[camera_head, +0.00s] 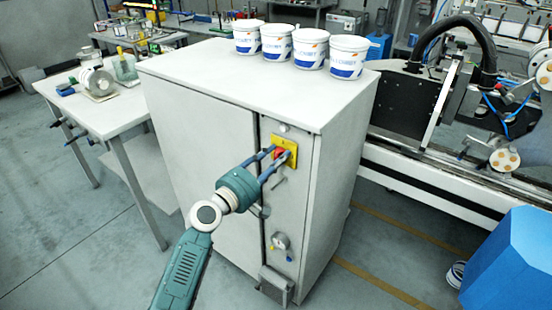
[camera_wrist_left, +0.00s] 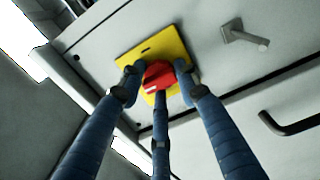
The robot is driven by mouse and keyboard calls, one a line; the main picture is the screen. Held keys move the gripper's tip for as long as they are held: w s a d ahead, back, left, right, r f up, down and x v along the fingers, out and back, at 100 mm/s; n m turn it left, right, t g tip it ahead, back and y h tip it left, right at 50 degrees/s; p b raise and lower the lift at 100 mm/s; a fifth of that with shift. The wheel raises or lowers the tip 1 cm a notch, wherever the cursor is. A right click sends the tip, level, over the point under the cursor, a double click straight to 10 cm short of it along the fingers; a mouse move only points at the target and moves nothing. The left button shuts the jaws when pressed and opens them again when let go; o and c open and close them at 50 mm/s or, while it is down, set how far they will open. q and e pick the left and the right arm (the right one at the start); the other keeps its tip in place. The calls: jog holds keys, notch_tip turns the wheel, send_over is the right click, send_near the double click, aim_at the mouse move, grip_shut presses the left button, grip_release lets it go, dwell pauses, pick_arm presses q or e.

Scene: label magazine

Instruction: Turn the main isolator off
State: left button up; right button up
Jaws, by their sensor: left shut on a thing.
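The main isolator is a red rotary knob (camera_wrist_left: 158,75) on a yellow square plate (camera_wrist_left: 176,48), set on the front of a light grey cabinet (camera_head: 210,130). In the head view the yellow plate (camera_head: 290,146) is near the top of the cabinet's narrow right-hand panel, with the red knob (camera_head: 280,153) partly hidden by fingers. My left gripper (camera_head: 276,155) is shut on the red knob, its blue fingers on both sides of it and a third below. In the wrist view the knob sits between the fingertips (camera_wrist_left: 156,78), turned at a slant in the picture. My right gripper is out of view.
Several white-and-blue tubs (camera_head: 292,48) stand on the cabinet top. Below the isolator are a round dial (camera_head: 281,241) and a protruding box (camera_head: 276,285). A white table (camera_head: 120,105) stands left, a machine right, and a blue bin (camera_head: 512,265) lower right. Floor in front is clear.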

pick_arm(q)
jog(key=shift+w+a+r, duration=0.2)
jog(key=shift+a+r, duration=0.15)
jog(key=o, duration=1)
jog(key=shift+o, duration=0.9)
jog(key=shift+f, duration=0.3)
jog(key=shift+s, duration=0.1)
jog(key=v, duration=1.2)
